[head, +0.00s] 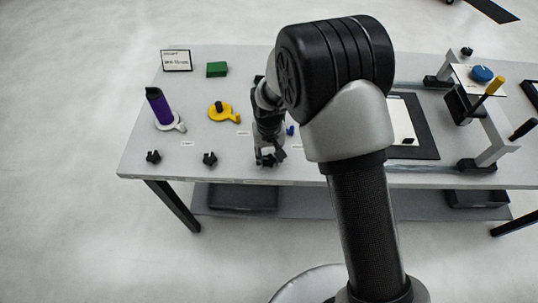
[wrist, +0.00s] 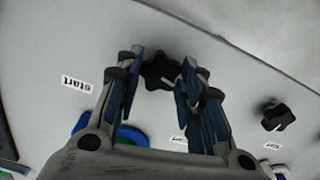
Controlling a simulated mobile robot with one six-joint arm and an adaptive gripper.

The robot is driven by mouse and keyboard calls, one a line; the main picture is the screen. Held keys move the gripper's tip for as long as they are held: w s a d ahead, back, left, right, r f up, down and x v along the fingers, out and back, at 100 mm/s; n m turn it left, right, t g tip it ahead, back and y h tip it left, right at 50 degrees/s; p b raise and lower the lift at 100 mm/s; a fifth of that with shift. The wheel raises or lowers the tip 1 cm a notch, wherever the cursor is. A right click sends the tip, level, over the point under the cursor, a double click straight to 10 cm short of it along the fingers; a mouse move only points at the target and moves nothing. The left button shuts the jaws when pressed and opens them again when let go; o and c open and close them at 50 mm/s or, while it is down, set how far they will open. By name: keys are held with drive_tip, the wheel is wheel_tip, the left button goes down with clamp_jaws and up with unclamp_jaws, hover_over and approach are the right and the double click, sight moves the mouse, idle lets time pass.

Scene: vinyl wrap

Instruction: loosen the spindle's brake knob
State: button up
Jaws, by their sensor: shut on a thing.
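A black lobed knob (wrist: 160,71) sits between my gripper's two fingertips in the wrist view. My gripper (wrist: 157,80) is shut on it. In the head view my gripper (head: 267,157) points down at the table's front edge, and my arm and fingers mostly hide this knob. A blue spindle base (wrist: 130,133) shows partly below the fingers in the wrist view; in the head view only a bit of blue (head: 290,130) shows beside my arm. Two more black knobs, the left one (head: 153,157) and the middle one (head: 210,158), stand along the front edge.
A purple roll (head: 158,105) leans on a white spindle base (head: 172,126). A yellow spindle base (head: 222,114) stands right of it. A green block (head: 217,69) and a sign (head: 176,61) are behind. A frame with a yellow handle (head: 495,86) stands at the right.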

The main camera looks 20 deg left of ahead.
sight(269, 159)
drive_tip(key=n, duration=0.4)
drive_tip(key=shift+n, duration=2.2)
drive_tip(key=o, duration=1.1)
drive_tip(key=shift+r, duration=0.1)
wheel_tip(269, 159, up, 12)
drive_tip(key=shift+f, duration=0.1)
